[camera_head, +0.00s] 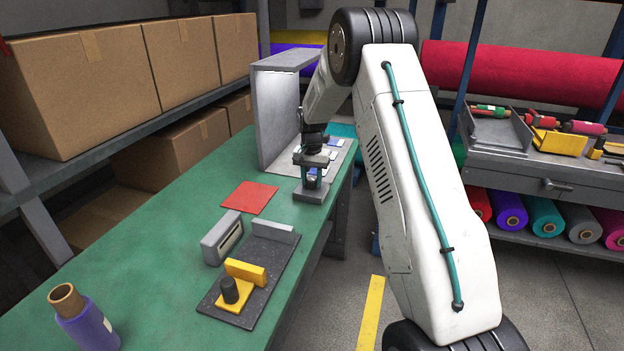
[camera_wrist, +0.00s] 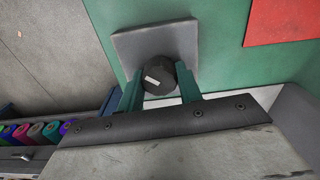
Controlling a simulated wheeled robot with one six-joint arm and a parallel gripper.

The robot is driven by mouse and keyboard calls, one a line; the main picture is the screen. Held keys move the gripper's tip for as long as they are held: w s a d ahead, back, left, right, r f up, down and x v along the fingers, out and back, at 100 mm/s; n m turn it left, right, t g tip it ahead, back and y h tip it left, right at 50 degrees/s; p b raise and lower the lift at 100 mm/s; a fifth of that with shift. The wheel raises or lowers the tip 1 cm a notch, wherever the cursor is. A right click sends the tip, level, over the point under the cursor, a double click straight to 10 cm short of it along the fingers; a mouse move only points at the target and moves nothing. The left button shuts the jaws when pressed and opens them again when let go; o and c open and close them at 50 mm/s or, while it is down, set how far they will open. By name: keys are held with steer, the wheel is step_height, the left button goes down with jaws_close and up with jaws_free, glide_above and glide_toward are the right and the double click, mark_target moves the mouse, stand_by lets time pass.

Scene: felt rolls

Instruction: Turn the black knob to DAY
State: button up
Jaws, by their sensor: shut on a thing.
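The black knob (camera_wrist: 164,82) is faceted and has a short white mark, which lies to the left of its middle in the wrist view. It sits on a grey square base (camera_wrist: 150,42), which also stands near the right edge of the green bench in the head view (camera_head: 311,197). My gripper (camera_wrist: 160,88) is shut on the knob, with one teal finger on each side of it. In the head view my gripper (camera_head: 312,176) reaches down over the base and mostly hides the knob. No DAY lettering is readable in either view.
A tall grey-white panel (camera_head: 275,115) stands on the bench just behind my gripper. A red felt square (camera_head: 249,198) lies left of the base. A grey box (camera_head: 221,238), a yellow fixture (camera_head: 246,271) and a purple roll (camera_head: 85,325) are nearer. Cardboard boxes (camera_head: 85,85) fill the left shelf.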

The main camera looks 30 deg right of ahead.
mark_target(311, 178)
steer(key=shift+m, duration=1.7)
steer(key=shift+w+a, duration=0.1)
steer(key=o, duration=1)
steer(key=shift+a, duration=0.1)
steer(key=shift+d+r, duration=0.1)
steer(key=shift+d, duration=0.1)
step_height(311, 178, up, 8)
steer(key=shift+f, duration=0.15)
